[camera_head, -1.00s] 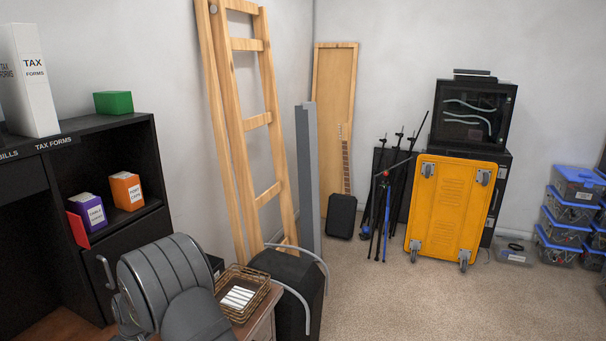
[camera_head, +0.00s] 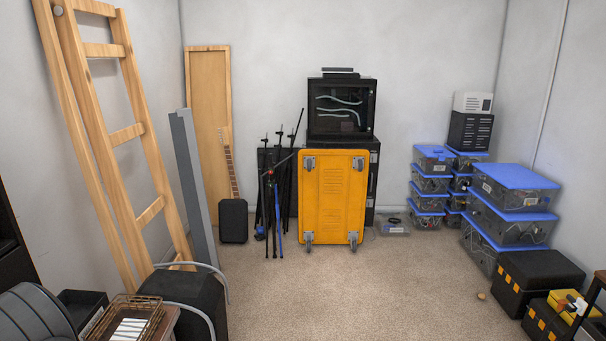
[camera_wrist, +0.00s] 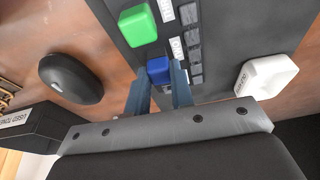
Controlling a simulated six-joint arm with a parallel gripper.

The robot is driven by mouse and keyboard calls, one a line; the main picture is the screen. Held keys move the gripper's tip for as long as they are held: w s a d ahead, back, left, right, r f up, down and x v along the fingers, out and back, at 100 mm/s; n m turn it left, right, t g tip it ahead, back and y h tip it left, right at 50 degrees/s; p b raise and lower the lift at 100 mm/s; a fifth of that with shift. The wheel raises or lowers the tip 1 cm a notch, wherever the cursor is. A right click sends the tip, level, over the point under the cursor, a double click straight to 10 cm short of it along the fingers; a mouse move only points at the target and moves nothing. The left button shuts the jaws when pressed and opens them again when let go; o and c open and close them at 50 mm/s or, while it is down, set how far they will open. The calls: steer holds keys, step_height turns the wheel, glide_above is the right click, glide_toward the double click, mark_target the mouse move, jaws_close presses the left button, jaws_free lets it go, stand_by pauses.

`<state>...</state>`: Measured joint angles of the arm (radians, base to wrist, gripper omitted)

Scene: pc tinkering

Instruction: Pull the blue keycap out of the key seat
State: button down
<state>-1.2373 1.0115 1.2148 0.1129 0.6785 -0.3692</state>
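The blue keycap (camera_wrist: 158,68) shows in the wrist view, on the dark grey panel (camera_wrist: 228,45) with labels and small keys. My gripper (camera_wrist: 160,76) has its two blue-grey fingers on either side of the keycap, with a gap between them. Whether the fingers touch or press the keycap I cannot tell, and its base and seat are hidden. The head view shows neither my gripper nor the keycap.
In the head view, a wicker basket (camera_head: 150,310), a yellow cart (camera_head: 332,196) and blue-lidded bins (camera_head: 512,188) surround open carpet (camera_head: 330,290).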

steer(key=shift+r, duration=0.75)
steer(key=shift+a+v, duration=0.15)
steer(key=shift+v, duration=0.5)
steer(key=shift+a+v, duration=0.15)
steer(key=shift+v, duration=0.5)
